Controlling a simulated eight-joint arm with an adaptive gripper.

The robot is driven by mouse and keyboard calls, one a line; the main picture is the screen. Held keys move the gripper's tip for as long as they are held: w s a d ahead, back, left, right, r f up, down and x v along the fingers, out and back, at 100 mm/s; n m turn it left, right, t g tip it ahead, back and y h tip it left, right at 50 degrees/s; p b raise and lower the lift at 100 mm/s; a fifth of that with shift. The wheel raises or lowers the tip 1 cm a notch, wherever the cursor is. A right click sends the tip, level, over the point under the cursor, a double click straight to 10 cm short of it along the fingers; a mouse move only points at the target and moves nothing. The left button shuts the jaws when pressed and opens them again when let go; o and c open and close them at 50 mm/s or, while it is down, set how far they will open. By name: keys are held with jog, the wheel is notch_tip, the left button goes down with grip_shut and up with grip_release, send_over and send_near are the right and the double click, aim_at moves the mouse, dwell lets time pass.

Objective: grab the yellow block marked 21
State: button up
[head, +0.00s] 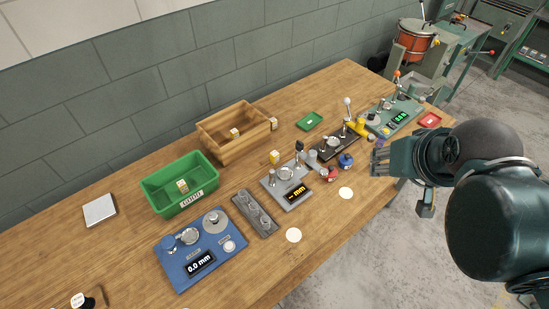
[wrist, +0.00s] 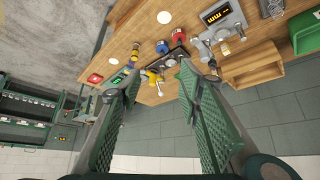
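A small yellow block (head: 274,157) sits on the wooden table behind the grey gauge device, in the head view. Its marking is too small to read. A small yellow shape (wrist: 225,49) beside the grey device in the wrist view may be the same block. My gripper (head: 380,158) is at the right end of the table, well to the right of the block. In the wrist view my gripper (wrist: 157,82) has its two green fingers spread apart, with nothing between them.
Cream blocks lie in the green bin (head: 161,204) and the wooden box (head: 243,146), and another is beside the box. The grey device (head: 287,184), blue device (head: 199,262) and a yellow-handled press (head: 357,128) stand along the table.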

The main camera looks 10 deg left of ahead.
jog(key=w+a+r+n+g, duration=0.2)
jog(key=w+a+r+n, duration=0.4)
jog(key=w+n, duration=0.4)
jog(key=n+g+h+b, duration=0.1)
jog(key=n+g+h, duration=0.15)
jog(key=n, duration=1.55)
send_over(274, 154)
jog(key=s+a, duration=0.2)
notch_tip(274, 154, down, 31)
jog(key=shift+w+d+f+t+h, duration=0.15)
jog(key=shift+f+t+h, duration=0.15)
jog(key=shift+f, duration=0.25)
jog(key=shift+x, duration=1.3)
